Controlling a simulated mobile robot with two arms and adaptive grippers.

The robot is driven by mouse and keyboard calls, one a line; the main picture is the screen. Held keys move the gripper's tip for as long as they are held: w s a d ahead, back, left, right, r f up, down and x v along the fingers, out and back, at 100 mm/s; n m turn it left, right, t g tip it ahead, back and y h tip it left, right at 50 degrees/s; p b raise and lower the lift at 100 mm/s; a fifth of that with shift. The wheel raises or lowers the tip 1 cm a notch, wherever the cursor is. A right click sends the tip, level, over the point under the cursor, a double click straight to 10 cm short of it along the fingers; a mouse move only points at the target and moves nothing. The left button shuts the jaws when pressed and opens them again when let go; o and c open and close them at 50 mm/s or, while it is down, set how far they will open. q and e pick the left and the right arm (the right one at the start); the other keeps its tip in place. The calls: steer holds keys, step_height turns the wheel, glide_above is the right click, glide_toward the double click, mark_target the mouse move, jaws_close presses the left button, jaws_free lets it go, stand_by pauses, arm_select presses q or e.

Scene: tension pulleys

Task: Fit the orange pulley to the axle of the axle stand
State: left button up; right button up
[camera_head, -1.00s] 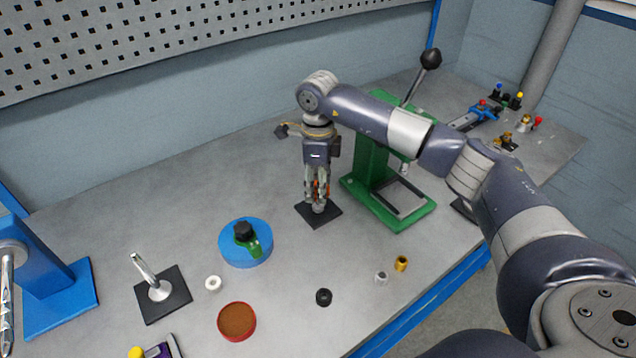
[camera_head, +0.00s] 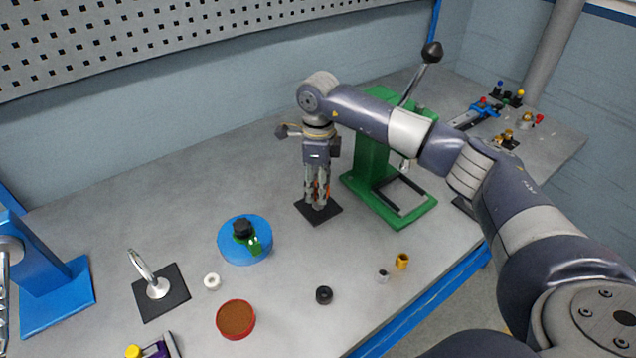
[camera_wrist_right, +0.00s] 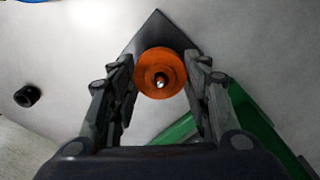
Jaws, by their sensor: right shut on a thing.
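The orange pulley (camera_wrist_right: 147,72) lies between the fingertips of my right gripper (camera_wrist_right: 161,62) in the right wrist view. The shiny tip of the axle (camera_wrist_right: 160,83) shows in the pulley's centre hole. How far down the axle the pulley sits cannot be told. The axle stand's black square base (camera_head: 330,214) lies under the gripper, with one corner showing beyond the pulley in the wrist view. In the head view my right gripper (camera_head: 317,198) points straight down, shut on the pulley, and its fingers hide most of the pulley and axle. My left gripper is not in view.
A green lever press (camera_head: 373,165) stands close right of the gripper. A blue disc (camera_head: 232,257) with a green-black part, a red-rimmed dish (camera_head: 251,327), a black ring (camera_head: 324,295) and another black-based stand (camera_head: 174,305) with a slanted rod lie to the front and left.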

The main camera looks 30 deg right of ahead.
steer(key=shift+f+b, duration=0.6)
steer(key=shift+f, duration=0.3)
steer(key=shift+f, duration=0.15)
steer(key=shift+f+b, duration=0.3)
steer(key=shift+b, duration=0.05)
steer(key=shift+f, duration=0.1)
stand_by(0.3)
steer(key=o, duration=1.1)
steer(key=shift+o, duration=0.2)
